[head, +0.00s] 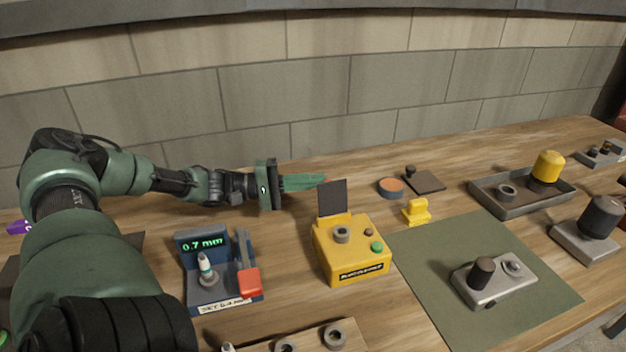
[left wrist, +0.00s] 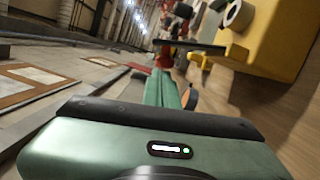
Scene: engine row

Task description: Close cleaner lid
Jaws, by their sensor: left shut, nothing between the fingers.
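The yellow plug cleaner (head: 350,262) stands on the wooden bench in the middle of the head view. Its dark flat lid (head: 332,197) stands upright at the cleaner's back edge, so it is open. My left gripper (head: 325,180) is shut and empty, with its green fingers pointing right, behind and just above the lid's top left. I cannot tell whether the fingertips touch the lid. In the left wrist view the shut green fingers (left wrist: 165,90) reach toward the lid, seen edge-on (left wrist: 185,44), and the yellow cleaner (left wrist: 270,38) is at upper right. My right gripper is out of view.
A blue gauge (head: 217,270) with a red lever stands left of the cleaner. A small yellow object (head: 416,211) and a green mat (head: 440,300) lie to the right. A grey tray (head: 485,200) is farther right. A tiled wall (head: 320,90) rises behind.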

